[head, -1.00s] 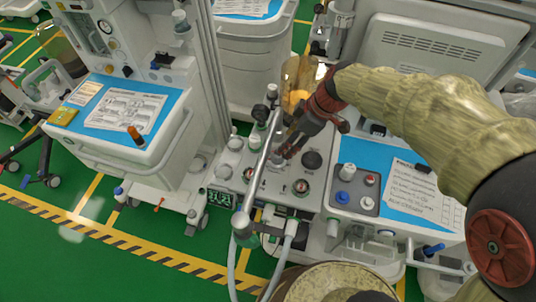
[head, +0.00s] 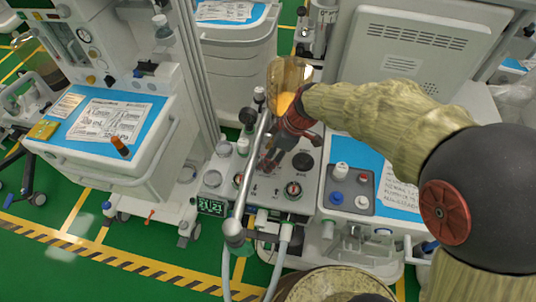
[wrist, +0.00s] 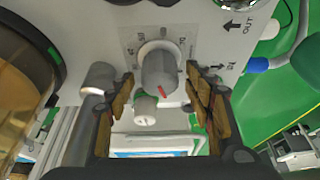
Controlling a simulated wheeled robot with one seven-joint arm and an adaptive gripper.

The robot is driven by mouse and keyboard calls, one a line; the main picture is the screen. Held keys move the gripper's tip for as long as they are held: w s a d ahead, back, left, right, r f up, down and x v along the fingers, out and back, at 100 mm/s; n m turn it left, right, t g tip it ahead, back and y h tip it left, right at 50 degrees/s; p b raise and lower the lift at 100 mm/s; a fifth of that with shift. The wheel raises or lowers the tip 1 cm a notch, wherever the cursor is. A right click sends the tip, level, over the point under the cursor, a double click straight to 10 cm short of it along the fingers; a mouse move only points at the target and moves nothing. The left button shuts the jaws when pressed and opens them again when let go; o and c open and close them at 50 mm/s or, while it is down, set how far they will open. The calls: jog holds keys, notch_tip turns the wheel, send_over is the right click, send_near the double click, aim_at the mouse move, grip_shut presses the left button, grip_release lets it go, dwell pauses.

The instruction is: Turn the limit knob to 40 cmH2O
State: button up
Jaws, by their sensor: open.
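The limit knob (wrist: 158,70) is a grey cylinder on a white panel in the wrist view. A red mark shows on its end, and a printed number scale rings its base. The numbers are too small to read surely. My gripper (wrist: 163,104) is open, with one finger left and one right of the knob, and gaps show on both sides. In the head view my gripper (head: 270,158) points down at the machine's front panel (head: 262,206); the knob is hidden there behind gripper and tube.
A metal tube (head: 252,165) rises close left of my gripper. A smaller pale knob (wrist: 146,109) sits near the fingers in the wrist view. An amber canister (head: 288,82) stands behind.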

jog(key=shift+c, duration=1)
jog(key=c, duration=0.9)
jog(key=shift+c, duration=0.3)
jog(key=shift+m, duration=0.5)
jog(key=m+t, duration=0.1)
jog(key=m, duration=0.1)
jog(key=shift+r+m+p, duration=0.1)
jog(key=shift+m+p, duration=0.2)
jog(key=shift+p, duration=0.05)
jog(key=shift+m+t+h+p, duration=0.55)
jog(key=shift+m+p, duration=0.25)
jog(key=shift+m, duration=0.4)
jog(key=o, duration=1.2)
jog(key=shift+c, duration=0.2)
